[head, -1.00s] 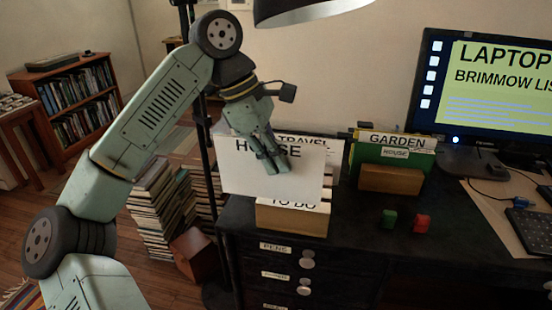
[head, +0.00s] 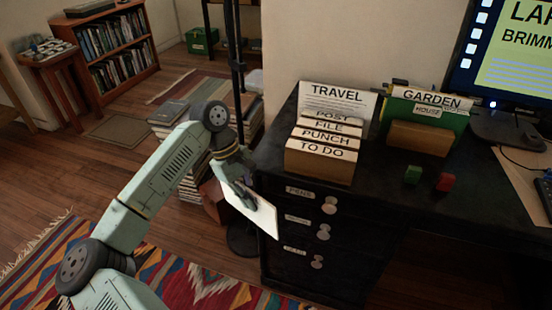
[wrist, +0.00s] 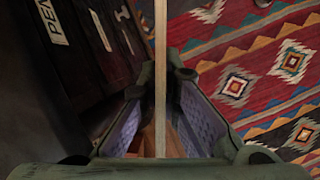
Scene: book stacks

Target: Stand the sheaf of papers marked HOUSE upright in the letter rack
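My gripper (head: 243,192) is shut on a white sheaf of papers (head: 258,215), held tilted in the air beside the desk's left end, over the floor. No lettering shows on its visible face now. In the wrist view the sheaf (wrist: 160,60) is a thin pale edge between my two fingers. On the desk stands a stepped wooden rack (head: 318,172) with cards marked TO DO, PUNCH, FILE and POST; a sheet marked TRAVEL (head: 337,99) stands at its back.
A green block (head: 412,175) and a red block (head: 445,182) lie on the dark desk (head: 370,195), near a monitor (head: 515,60). Labelled drawers (head: 310,230) face the front. A patterned rug (head: 180,275) covers the floor.

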